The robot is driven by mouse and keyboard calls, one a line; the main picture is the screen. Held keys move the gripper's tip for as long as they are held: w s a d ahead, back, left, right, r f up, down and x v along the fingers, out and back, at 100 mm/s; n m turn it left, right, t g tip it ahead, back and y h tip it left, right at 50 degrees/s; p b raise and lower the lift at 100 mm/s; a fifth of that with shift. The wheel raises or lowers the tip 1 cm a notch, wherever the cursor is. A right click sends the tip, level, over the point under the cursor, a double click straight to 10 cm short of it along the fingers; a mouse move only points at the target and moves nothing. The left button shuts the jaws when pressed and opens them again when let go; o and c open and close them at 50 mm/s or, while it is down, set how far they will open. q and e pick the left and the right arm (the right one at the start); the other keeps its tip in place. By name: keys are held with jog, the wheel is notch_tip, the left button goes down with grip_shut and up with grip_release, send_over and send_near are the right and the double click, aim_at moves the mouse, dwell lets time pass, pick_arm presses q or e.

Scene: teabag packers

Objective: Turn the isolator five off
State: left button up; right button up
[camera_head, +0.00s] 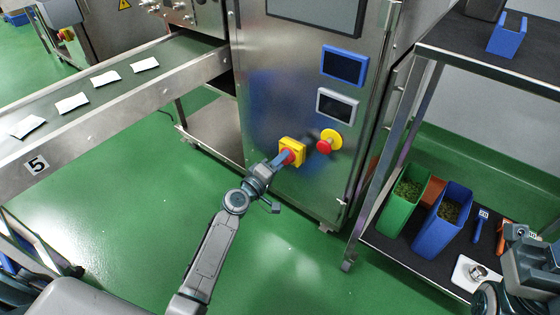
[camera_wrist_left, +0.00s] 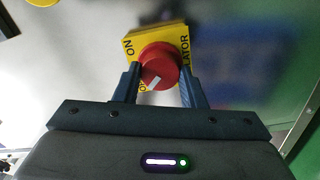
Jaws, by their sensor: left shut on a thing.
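The isolator (camera_head: 293,146) is a yellow square plate with a red knob (camera_head: 288,158) on the front of the steel machine cabinet. My left gripper (camera_head: 279,163) is shut on the red knob, with one finger on each side. In the left wrist view the knob (camera_wrist_left: 160,62) sits between the blue-grey fingers. The yellow plate (camera_wrist_left: 174,34) reads "ON" at its left and part of "ISOLATOR" at its right. The knob's white mark points to the lower left, near lettering partly hidden by a finger. My right gripper (camera_head: 532,262) is partly in view at the lower right.
A red and yellow emergency button (camera_head: 328,141) sits just right of the isolator. A conveyor (camera_head: 100,95) with white packets and a "5" sign (camera_head: 37,163) is at left. A steel rack (camera_head: 425,85) with green and blue bins (camera_head: 404,200) stands at right.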

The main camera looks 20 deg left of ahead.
dwell(0.5)
pick_arm(q)
jog(key=o, duration=1)
jog(key=v, duration=1)
jog(key=shift+s, duration=0.35)
jog(key=shift+a+r, duration=0.15)
jog(key=shift+a, duration=0.05)
